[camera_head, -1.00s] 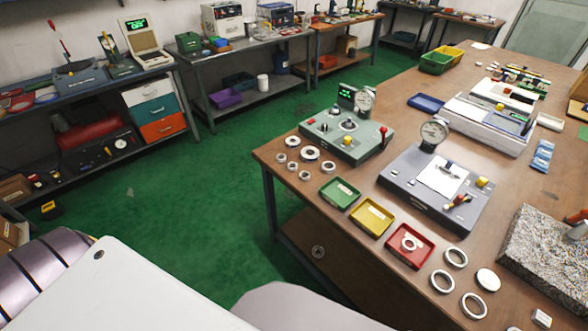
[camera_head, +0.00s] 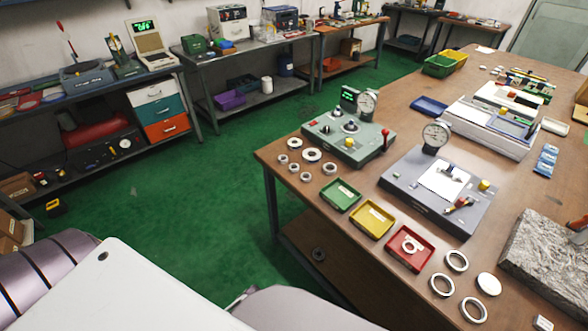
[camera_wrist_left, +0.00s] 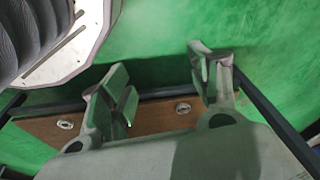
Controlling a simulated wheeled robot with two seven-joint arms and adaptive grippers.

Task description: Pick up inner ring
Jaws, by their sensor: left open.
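Several small metal rings (camera_head: 295,142) lie at the left corner of the brown table, near two larger rings, one of them here (camera_head: 312,155). Another ring (camera_head: 412,245) lies in the red tray (camera_head: 428,262). Larger rings (camera_head: 457,260) lie right of that tray. Which one is the inner ring I cannot tell. My left gripper (camera_wrist_left: 165,88) is open in the left wrist view, with nothing between its fingers. Under it are green floor and a brown board with two round fittings or rings. My right gripper is not in view.
A green tray (camera_head: 341,195) and a yellow tray (camera_head: 372,219) stand beside the red one. A green device (camera_head: 345,135) and a grey device (camera_head: 437,190), both with dials, stand behind. A stone block (camera_head: 550,255) is at right. Green floor lies left of the table.

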